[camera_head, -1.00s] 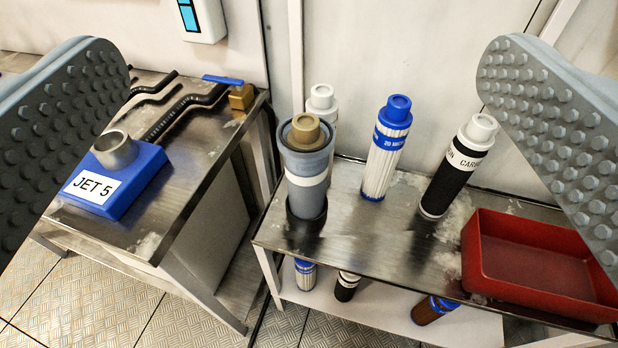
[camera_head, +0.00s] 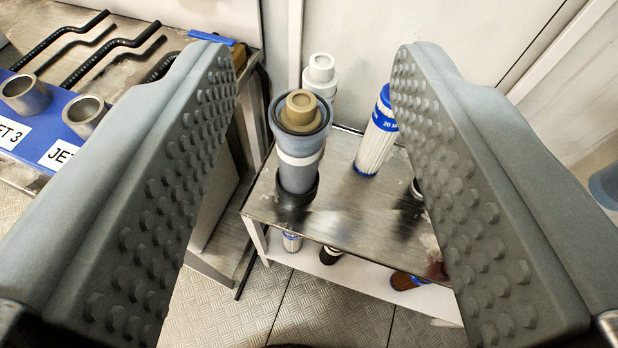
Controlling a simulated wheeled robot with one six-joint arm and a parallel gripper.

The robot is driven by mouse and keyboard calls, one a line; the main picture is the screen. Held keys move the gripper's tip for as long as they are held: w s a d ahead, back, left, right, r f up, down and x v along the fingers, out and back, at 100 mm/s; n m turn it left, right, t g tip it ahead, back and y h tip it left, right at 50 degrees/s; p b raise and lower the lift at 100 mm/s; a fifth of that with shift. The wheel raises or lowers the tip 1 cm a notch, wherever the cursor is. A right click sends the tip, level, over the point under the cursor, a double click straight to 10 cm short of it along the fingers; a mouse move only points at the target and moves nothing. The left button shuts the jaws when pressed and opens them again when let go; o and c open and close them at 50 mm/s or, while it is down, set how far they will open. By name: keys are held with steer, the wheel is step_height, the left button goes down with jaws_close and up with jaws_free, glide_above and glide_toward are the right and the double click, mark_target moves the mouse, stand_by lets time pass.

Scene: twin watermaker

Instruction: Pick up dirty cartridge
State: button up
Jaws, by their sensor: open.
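A cartridge with a tan-brown top (camera_head: 301,106) stands upright in a grey-blue cylindrical housing (camera_head: 297,143) with a white band. Its soiled colour sets it apart from the white-topped ones; most of its body is hidden inside the housing. The housing sits in a black ring at the left end of a metal bench. My gripper (camera_head: 314,68) is open and empty. Its two studded grey fingers stand on either side of the housing in the picture, with clear gaps and no contact visible.
A white-topped cartridge (camera_head: 321,78) stands behind the housing. A blue-and-white cartridge (camera_head: 378,137) is right of it, partly behind my right finger. Several cartridges lie on the lower shelf. The left bench holds black pipes and a blue jet block (camera_head: 62,108). Bare bench top (camera_head: 345,190) shows between.

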steer(key=w+f+n+g, duration=0.1)
steer(key=w+n+g, duration=0.1)
steer(key=w+g, duration=0.5)
steer(key=n+g, duration=0.3)
steer(key=g, duration=0.3)
glide_toward(302, 100)
steer(key=shift+y, duration=0.4)
steer(key=f, duration=0.3)
steer(key=w+f, duration=0.1)
steer(key=f, duration=0.5)
steer(key=shift+w+f, duration=0.2)
steer(key=shift+w, duration=0.1)
steer(key=c, duration=0.5)
steer(key=shift+c, duration=0.2)
steer(key=shift+r, duration=0.15)
step_height(302, 100, up, 28)
